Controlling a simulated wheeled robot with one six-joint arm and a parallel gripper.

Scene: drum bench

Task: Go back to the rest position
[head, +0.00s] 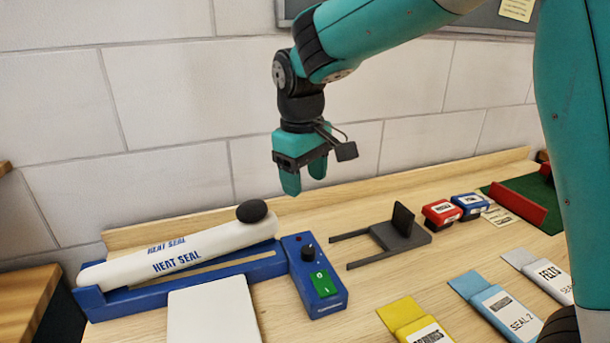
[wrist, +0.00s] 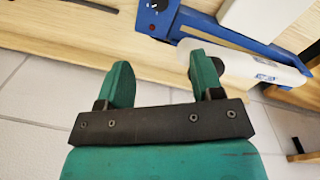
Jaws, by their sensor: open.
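My gripper (head: 304,182) hangs above the back part of the bench, fingers pointing down. It is open and empty, and its teal fingers (wrist: 162,82) stand apart in the wrist view with nothing between them. Below and to its left is the blue heat sealer (head: 270,268) with a white arm (head: 175,252) marked HEAT SEAL and a black knob (head: 252,211) at its end. The sealer arm is tilted, its knob end raised. The sealer also shows at the upper right of the wrist view (wrist: 235,38).
A dark grey stand (head: 400,236) is right of the sealer. Red (head: 441,212) and blue (head: 471,205) boxes lie behind it. Yellow (head: 405,312) and light blue (head: 468,284) packets lie at front right. A white pad (head: 212,315) is in front of the sealer. A tiled wall rises behind.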

